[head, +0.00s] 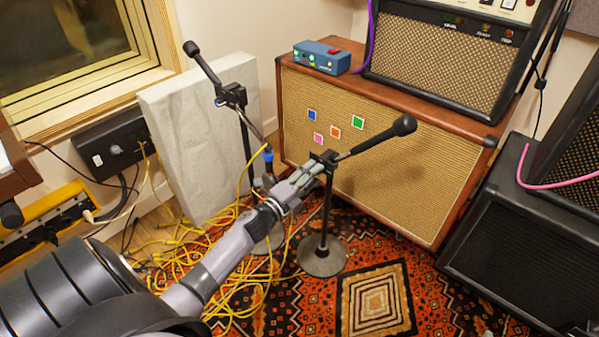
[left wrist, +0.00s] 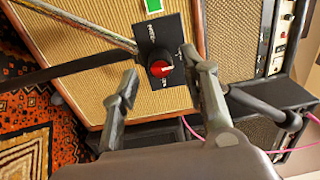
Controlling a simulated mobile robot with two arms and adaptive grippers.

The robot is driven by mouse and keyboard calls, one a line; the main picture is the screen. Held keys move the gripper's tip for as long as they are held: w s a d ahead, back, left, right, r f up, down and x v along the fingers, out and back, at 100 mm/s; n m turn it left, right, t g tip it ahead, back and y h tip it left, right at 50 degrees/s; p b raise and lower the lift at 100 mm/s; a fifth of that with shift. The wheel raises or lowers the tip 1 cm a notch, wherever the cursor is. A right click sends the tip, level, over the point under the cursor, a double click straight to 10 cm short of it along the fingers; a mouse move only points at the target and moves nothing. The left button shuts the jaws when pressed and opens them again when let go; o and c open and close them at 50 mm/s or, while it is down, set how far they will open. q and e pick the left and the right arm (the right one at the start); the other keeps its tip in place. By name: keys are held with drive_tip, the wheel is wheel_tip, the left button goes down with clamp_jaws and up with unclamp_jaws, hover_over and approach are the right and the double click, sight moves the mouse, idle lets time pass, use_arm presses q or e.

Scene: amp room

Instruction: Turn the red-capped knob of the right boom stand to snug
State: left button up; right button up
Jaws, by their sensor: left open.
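The right boom stand (head: 327,215) stands upright on a round base on the rug, its boom angled up right to a black microphone (head: 404,125). The red-capped knob (left wrist: 160,68) shows in the left wrist view on a black plate (left wrist: 160,38) with white lettering, too small to read surely. A pale mark on the cap points right. My left gripper (head: 316,170) is at the stand's head, its fingers open. In the left wrist view the fingertips (left wrist: 166,74) lie on either side of the knob with gaps. The knob is hidden in the head view. My right gripper is out of view.
The left boom stand (head: 232,96) is close by on the left. A wooden speaker cabinet (head: 425,170) stands behind, with an amp (head: 440,55) and blue pedal (head: 322,57) on top. Yellow cables (head: 185,245) tangle on the floor. Open rug (head: 430,300) lies at front right.

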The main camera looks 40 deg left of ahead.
use_arm(q)
drive_tip(key=s, duration=1.1)
drive_tip(key=shift+a, duration=0.45)
drive_tip(key=shift+f, duration=0.1)
